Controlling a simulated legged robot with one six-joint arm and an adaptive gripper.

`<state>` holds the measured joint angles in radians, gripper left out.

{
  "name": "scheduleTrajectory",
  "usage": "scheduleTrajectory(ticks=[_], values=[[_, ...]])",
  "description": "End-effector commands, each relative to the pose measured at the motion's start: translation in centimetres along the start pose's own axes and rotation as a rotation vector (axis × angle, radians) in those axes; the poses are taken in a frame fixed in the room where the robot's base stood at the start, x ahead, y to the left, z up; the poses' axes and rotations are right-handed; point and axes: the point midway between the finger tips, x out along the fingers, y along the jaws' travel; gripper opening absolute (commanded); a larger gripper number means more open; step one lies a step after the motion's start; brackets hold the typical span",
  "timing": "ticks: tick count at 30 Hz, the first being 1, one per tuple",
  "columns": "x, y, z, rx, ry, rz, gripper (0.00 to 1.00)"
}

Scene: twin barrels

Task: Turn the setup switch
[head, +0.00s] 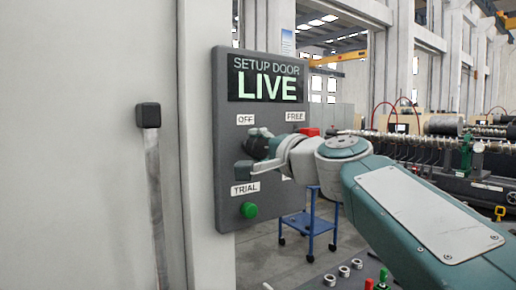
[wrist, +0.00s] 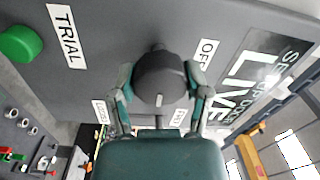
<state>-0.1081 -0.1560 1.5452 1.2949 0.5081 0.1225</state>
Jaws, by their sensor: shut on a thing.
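The setup switch is a dark round knob (wrist: 160,76) on a grey panel (head: 230,130). My gripper (wrist: 163,90) is shut on it, one finger on each side. A white mark on the knob points down in the wrist view, between the lower-left label and FREE (wrist: 178,117). TRIAL (wrist: 66,36) and OFF (wrist: 205,54) are the upper labels there. In the head view my gripper (head: 258,150) partly hides the knob and covers most of the lower-right label. The panel's display (head: 267,80) reads SETUP DOOR LIVE.
A green button (head: 249,210) sits below TRIAL on the panel. A red part (head: 309,131) shows at its right edge. A pale wall with a black box (head: 148,115) is at left. A blue cart (head: 308,222) and machinery (head: 440,155) stand behind at right.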

Motion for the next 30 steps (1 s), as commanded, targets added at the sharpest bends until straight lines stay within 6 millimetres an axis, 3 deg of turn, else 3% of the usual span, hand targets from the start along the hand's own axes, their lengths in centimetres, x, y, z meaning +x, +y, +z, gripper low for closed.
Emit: scheduleTrajectory(ticks=[20, 21, 23, 30], values=[[0.15, 0.46, -0.01, 0.067, 0.001, 0.008, 0.14], [0.15, 0.46, -0.01, 0.067, 0.0, 0.009, 0.7], [0.15, 0.46, -0.01, 0.066, 0.0, 0.009, 0.96], [0.07, 0.24, -0.01, 0.064, 0.001, 0.005, 0.96]])
